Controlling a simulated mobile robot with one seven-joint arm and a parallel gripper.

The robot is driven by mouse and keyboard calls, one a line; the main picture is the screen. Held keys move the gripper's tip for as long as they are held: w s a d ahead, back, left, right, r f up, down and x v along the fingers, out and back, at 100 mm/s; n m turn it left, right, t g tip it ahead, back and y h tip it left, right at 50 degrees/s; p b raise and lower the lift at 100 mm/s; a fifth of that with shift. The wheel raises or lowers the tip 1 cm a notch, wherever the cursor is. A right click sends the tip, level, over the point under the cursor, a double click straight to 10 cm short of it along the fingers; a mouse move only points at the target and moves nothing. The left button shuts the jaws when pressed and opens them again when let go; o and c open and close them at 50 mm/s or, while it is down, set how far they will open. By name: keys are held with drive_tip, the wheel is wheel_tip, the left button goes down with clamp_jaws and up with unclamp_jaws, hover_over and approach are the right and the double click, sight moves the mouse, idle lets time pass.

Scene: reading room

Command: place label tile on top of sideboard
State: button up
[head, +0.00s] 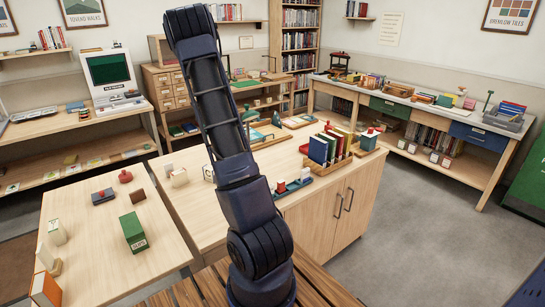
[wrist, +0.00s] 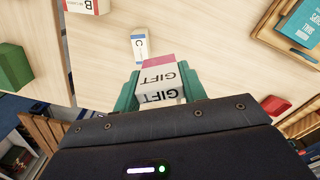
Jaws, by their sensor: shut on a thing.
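A white and pink block lettered GIFT (wrist: 160,82), which looks like the label tile, is in the wrist view. The teal fingers of my gripper (wrist: 161,88) are on either side of it, shut on it. Pale wood surface shows below it in the wrist view; I cannot tell the height of the gap. The pale wood cabinet with two doors (head: 318,215), which seems to be the sideboard, stands at the centre of the head view behind my arm. My gripper and the tile cannot be made out clearly in the head view.
The cabinet top holds a rack of coloured books (head: 327,148) and small cream blocks (head: 179,177). A pale table (head: 95,225) at the left carries a green box (head: 133,232). A long bench (head: 440,110) stands along the right wall. Grey floor lies open at the right.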

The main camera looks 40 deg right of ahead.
drive_tip(key=s+d+m, duration=0.2)
drive_tip(key=s+d, duration=0.3)
drive_tip(key=d, duration=0.4)
drive_tip(key=s+d+m, duration=0.2)
drive_tip(key=s+d, duration=0.3)
drive_tip(key=d, duration=0.4)
drive_tip(key=s+d+m, duration=0.2)
drive_tip(key=s+d, duration=0.4)
drive_tip(key=d, duration=0.4)
wheel_tip(320, 180, down, 20)
drive_tip(key=shift+w+r, duration=0.15)
drive_tip(key=o, duration=1)
wheel_tip(320, 180, up, 12)
drive_tip(key=shift+r, duration=0.1)
